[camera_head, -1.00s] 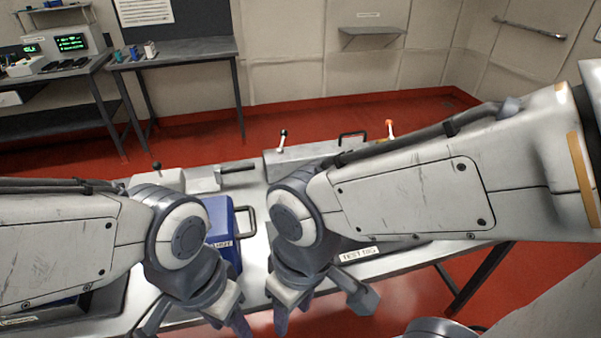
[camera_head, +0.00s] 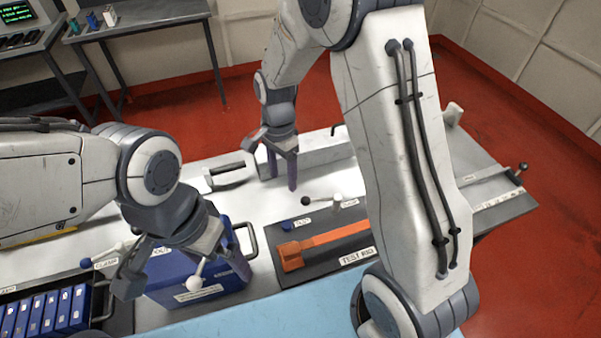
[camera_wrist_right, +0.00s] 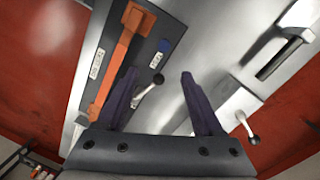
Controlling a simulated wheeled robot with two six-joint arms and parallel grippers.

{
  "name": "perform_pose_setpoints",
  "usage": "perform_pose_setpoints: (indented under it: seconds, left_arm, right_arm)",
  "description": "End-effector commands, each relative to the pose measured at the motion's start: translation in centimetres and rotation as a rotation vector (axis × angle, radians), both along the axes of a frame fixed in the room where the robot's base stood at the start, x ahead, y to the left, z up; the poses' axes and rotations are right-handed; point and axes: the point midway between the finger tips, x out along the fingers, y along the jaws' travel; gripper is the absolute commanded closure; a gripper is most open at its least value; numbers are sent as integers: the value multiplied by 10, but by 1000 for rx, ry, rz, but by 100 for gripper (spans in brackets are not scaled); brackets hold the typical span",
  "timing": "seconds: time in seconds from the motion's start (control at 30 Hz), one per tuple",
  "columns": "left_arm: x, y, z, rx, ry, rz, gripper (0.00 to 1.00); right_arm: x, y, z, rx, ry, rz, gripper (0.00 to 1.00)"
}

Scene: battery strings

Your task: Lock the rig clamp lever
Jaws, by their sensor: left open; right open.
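The test rig (camera_head: 335,268) is a dark plate with an orange bar (camera_head: 325,239) and a blue button (camera_head: 287,226). A short lever (camera_head: 322,199) with a dark knob and a pale pivot is at its far edge; the label beside it is too small to read. My right gripper (camera_head: 282,182) is open and empty, pointing down behind and left of this lever. In the right wrist view, the lever (camera_wrist_right: 148,94) appears between the fingers, beyond them; I see no contact. My left gripper (camera_head: 168,265) is open over the blue case.
A blue case (camera_head: 225,285) with a handle stands left of the rig. A tray of blue batteries (camera_head: 45,315) is at the lower left, near a blue-knobbed lever (camera_head: 100,256). Another black-knobbed lever (camera_wrist_right: 247,126) shows in the right wrist view. My right arm hides part of the bench.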

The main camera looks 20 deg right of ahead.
Motion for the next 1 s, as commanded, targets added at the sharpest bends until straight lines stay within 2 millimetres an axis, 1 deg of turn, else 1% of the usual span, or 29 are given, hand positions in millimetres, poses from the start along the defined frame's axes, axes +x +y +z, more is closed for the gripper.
perform_pose_setpoints:
  seconds: [0.03,0.1,0.2,0.3,0.47,0.57,0.8,0.9,1.0]
  left_arm:
    - [0,0,20,0,0,0,2]
    - [0,0,29,0,0,0,2]
    - [0,0,37,0,0,0,2]
    - [0,0,41,0,0,0,2]
    - [0,0,45,0,0,0,2]
    - [0,0,51,0,0,-1,2]
    - [0,0,67,0,0,-4,2]
    - [0,0,71,0,0,-5,2]
    - [0,0,73,0,0,-5,2]
  right_arm:
    - [13,-17,-2,-19,25,-147,31]
    - [26,-35,-15,-42,43,-317,31]
    - [37,-54,-30,-67,62,-492,31]
    - [42,-64,-40,-82,73,-590,31]
    - [41,-67,-55,-89,79,-629,31]
    - [37,-65,-70,-90,83,-626,31]
    - [29,-63,-114,-90,81,-622,31]
    - [26,-63,-129,-89,80,-622,31]
    - [25,-62,-139,-88,78,-623,31]
